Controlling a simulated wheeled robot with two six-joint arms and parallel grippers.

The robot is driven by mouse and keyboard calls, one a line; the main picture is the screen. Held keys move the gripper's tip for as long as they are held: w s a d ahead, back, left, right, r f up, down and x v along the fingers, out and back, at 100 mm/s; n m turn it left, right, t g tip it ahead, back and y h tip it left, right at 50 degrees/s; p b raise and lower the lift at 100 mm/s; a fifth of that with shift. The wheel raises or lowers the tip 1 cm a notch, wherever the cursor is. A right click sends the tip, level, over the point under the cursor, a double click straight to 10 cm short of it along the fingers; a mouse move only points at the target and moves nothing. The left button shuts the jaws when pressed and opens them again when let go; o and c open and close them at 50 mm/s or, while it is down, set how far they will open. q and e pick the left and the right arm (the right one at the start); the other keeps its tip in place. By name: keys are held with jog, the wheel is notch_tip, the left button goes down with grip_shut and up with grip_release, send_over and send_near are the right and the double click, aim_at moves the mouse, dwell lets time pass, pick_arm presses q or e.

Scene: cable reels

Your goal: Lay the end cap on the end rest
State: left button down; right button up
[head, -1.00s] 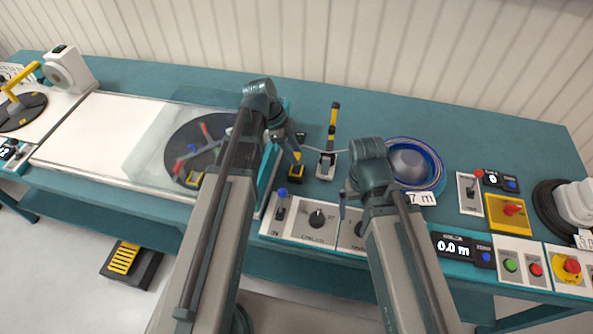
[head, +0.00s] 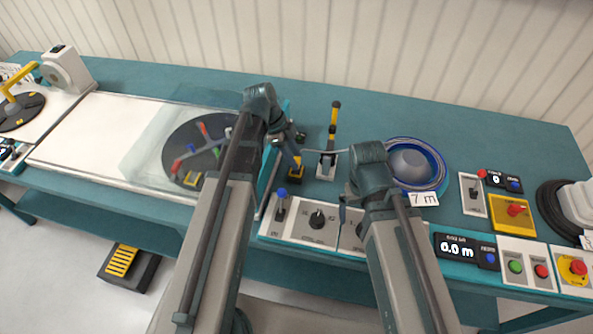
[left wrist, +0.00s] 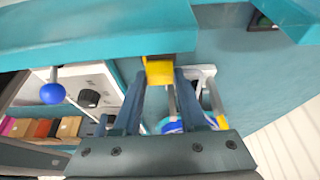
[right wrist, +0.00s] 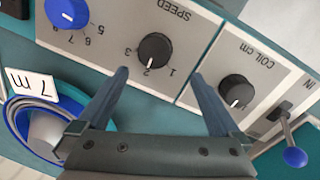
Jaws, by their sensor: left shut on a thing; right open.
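In the head view my left gripper (head: 295,157) points down just right of the clear-covered turntable. In the left wrist view its fingers close around a small yellow block (left wrist: 158,70), which seems to be the end cap. In the head view a yellow and black piece (head: 297,174) sits right below the fingers and looks like the end rest. I cannot tell whether cap and rest touch, since the fingers hide the gap. My right gripper (right wrist: 160,72) is open and empty above the control panel.
A black and yellow lever (head: 333,120) on a white base stands just right of the left gripper. A blue reel (head: 437,165) with a 7 m label (head: 423,199) is further right. The turntable (head: 200,150) is at left. Knobs (head: 317,219) line the front edge.

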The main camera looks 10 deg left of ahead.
pick_arm(q)
jog(key=shift+f+b, duration=0.95)
pick_arm(e)
jog(key=shift+f, duration=0.95)
